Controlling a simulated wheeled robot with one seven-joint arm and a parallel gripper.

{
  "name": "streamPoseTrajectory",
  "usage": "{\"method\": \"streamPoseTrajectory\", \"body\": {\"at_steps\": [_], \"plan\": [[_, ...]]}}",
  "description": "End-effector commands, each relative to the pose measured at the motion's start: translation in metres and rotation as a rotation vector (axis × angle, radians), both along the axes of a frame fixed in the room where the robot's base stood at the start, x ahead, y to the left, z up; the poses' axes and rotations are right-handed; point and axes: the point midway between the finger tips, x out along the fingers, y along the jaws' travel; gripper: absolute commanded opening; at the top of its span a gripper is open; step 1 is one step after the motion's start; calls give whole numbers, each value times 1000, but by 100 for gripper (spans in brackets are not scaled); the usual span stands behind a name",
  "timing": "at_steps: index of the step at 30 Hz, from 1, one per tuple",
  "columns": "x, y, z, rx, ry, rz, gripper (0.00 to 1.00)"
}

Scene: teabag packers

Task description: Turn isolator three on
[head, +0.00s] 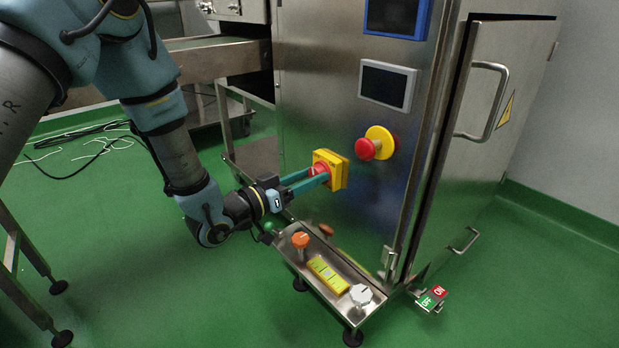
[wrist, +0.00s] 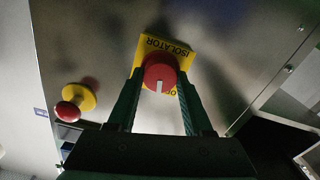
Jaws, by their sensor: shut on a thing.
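The isolator is a yellow plate (head: 341,167) with a red round knob (wrist: 160,70) on the front of the steel cabinet. In the wrist view the word ISOLATOR reads upside down on the plate (wrist: 168,45); I cannot read a number. A white mark on the knob's rim points toward the bottom of that view, away from the word. My gripper (head: 315,174) reaches in from the left and is shut on the red knob, one finger on each side of it. The fingers partly hide the knob and plate.
A red mushroom button (head: 366,149) on a yellow disc is just right of the isolator. A steel tray (head: 343,318) below holds an orange knob (head: 300,240), a yellow strip (head: 328,274) and a white knob (head: 361,295). A door handle (head: 488,100) sticks out at right.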

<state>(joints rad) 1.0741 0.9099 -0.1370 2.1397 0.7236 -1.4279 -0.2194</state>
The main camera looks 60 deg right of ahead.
Motion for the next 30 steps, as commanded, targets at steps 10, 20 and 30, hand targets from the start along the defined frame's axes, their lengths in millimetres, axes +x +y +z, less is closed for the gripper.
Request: {"method": "streamPoseTrajectory", "body": {"at_steps": [10, 20, 30], "plan": [[0, 1, -2, -99, -315, 0, 0], [-1, 1, -3, -192, -611, -1, 0], [-1, 1, -3, -269, -854, 0, 0]]}}
